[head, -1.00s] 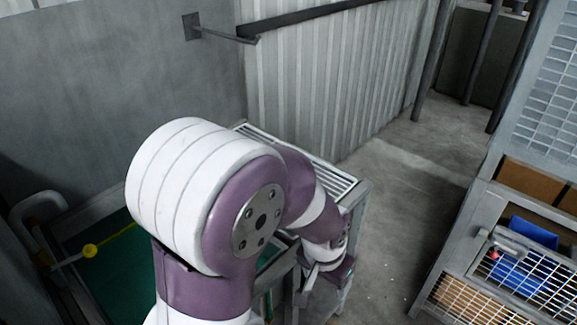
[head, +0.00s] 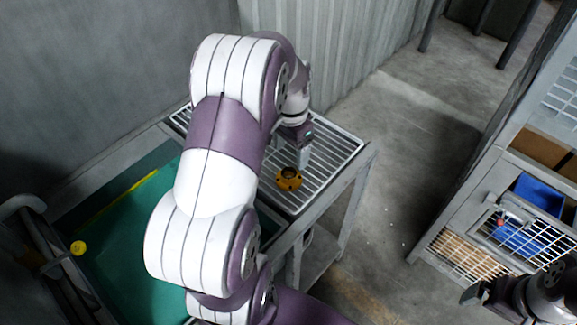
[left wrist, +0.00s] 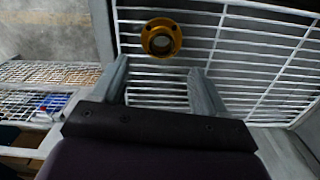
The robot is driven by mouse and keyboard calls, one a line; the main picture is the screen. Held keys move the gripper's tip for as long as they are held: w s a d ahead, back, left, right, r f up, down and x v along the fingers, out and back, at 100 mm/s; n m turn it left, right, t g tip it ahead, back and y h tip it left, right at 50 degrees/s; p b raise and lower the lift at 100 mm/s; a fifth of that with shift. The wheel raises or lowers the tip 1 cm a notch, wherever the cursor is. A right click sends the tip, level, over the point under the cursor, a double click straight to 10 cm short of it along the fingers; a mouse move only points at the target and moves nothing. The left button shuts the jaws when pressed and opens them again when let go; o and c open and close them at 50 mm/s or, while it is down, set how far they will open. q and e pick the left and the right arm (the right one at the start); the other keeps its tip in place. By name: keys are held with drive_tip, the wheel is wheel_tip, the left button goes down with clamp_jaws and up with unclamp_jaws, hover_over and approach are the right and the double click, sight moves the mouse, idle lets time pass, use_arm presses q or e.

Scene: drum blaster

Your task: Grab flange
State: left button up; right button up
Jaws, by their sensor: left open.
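The flange (head: 289,179) is a yellow ring with a dark centre hole and bolt holes. It lies on the slatted metal rack top in the head view. It also shows in the left wrist view (left wrist: 161,39), just beyond my fingertips and roughly centred between them. My left gripper (head: 303,157) is above the rack, close beside the flange, and its fingers (left wrist: 158,75) are apart and empty in the left wrist view. My right gripper (head: 474,292) shows at the lower right of the head view, far from the flange; its jaw state is unclear.
The rack top (head: 335,156) is otherwise clear around the flange. A wire-mesh cabinet (head: 480,225) with a blue bin (head: 535,208) stands at the right. A grey wall closes the back.

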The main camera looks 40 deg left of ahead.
sight(289, 172)
use_arm(q)
drive_tip(key=shift+s+d+f, duration=0.2)
drive_tip(key=shift+s+f, duration=0.05)
drive_tip(key=shift+f, duration=0.3)
drive_tip(key=shift+s+d+f, duration=0.2)
drive_tip(key=shift+s+f, duration=0.05)
drive_tip(key=shift+f, duration=0.3)
drive_tip(key=f, duration=0.4)
drive_tip(key=a+f, duration=0.1)
drive_tip(key=shift+w+a+f+p, duration=0.1)
drive_tip(key=shift+w+f+p, duration=0.2)
drive_tip(key=shift+f+p, duration=0.1)
drive_tip(key=shift+s, duration=0.15)
drive_tip(key=shift+f, duration=0.15)
drive_tip(key=c, duration=1.1)
clamp_jaws()
